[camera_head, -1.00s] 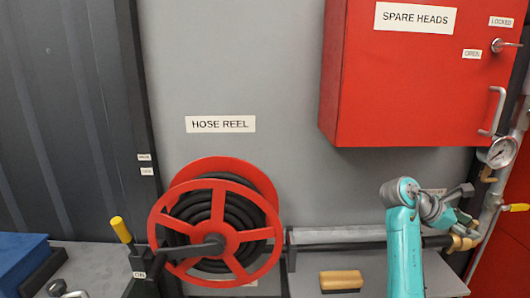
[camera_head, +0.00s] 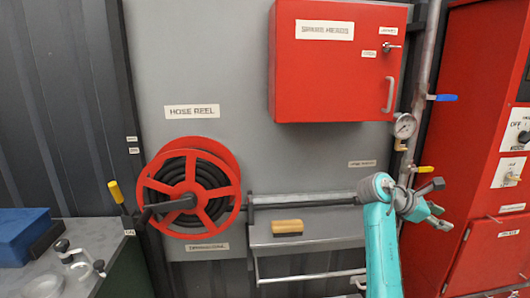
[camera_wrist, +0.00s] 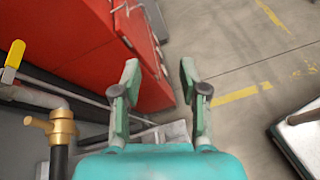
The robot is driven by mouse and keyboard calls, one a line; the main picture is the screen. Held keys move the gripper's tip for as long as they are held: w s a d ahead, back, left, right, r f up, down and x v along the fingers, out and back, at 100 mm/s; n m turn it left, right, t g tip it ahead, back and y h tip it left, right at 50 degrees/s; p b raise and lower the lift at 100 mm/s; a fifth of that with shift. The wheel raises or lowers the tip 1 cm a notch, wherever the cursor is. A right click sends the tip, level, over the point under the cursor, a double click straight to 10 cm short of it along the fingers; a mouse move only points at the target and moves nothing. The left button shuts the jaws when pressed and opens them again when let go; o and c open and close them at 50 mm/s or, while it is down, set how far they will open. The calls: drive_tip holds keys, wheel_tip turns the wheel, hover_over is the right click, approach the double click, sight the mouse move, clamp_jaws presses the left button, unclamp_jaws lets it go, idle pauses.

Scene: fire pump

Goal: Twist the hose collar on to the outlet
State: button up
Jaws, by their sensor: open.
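In the wrist view the brass hose collar (camera_wrist: 63,128) is at the left, with a lug sticking out to its left. The black hose (camera_wrist: 59,162) runs into it from below. The grey outlet pipe (camera_wrist: 40,97) bends down to the collar's top, and they look in contact; I cannot tell whether the thread is engaged. My gripper (camera_wrist: 160,75) is open and empty, to the right of the collar and apart from it. In the head view my gripper (camera_head: 438,208) is at the right, and my arm and gripper hide the collar.
A yellow valve lever (camera_wrist: 14,58) stands by the pipe. A red cabinet (camera_head: 480,150) is close on the right. A hose reel (camera_head: 190,187), a shelf (camera_head: 320,228) with a wooden-coloured block (camera_head: 287,227), and a gauge (camera_head: 404,126) are around. Open floor (camera_wrist: 235,60) shows beyond my fingers.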

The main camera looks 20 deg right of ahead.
drive_tip(key=a+f+n+t, duration=0.1)
drive_tip(key=a+f+t, duration=0.35)
drive_tip(key=f, duration=0.65)
drive_tip(key=a+f+n+t, duration=0.1)
drive_tip(key=a+f+t, duration=0.2)
drive_tip(key=a+f, duration=0.55)
drive_tip(key=s+a+f+m+t+y, duration=0.1)
drive_tip(key=s+a+f+t+y, duration=0.2)
drive_tip(key=a+f, duration=0.45)
drive_tip(key=s+a+f+t+y, duration=0.1)
drive_tip(key=s+a+f+t, duration=0.1)
drive_tip(key=s+a+f, duration=0.55)
drive_tip(key=s+a+f+m+t+y, duration=0.2)
drive_tip(key=s+a+m+t+y, duration=0.25)
drive_tip(key=s+a, duration=0.8)
drive_tip(key=s+a+r+m+y, duration=0.2)
drive_tip(key=s+a+r+m, duration=0.1)
drive_tip(key=s+r, duration=0.3)
drive_tip(key=s+a+r+m+t+y, duration=0.1)
drive_tip(key=s+a+r+m+y, duration=0.1)
drive_tip(key=s+r, duration=0.5)
drive_tip(key=s+a+m, duration=0.1)
drive_tip(key=s+m, duration=0.1)
drive_tip(key=s, duration=0.1)
drive_tip(key=shift+r+t, duration=0.25)
drive_tip(key=shift+t, duration=0.05)
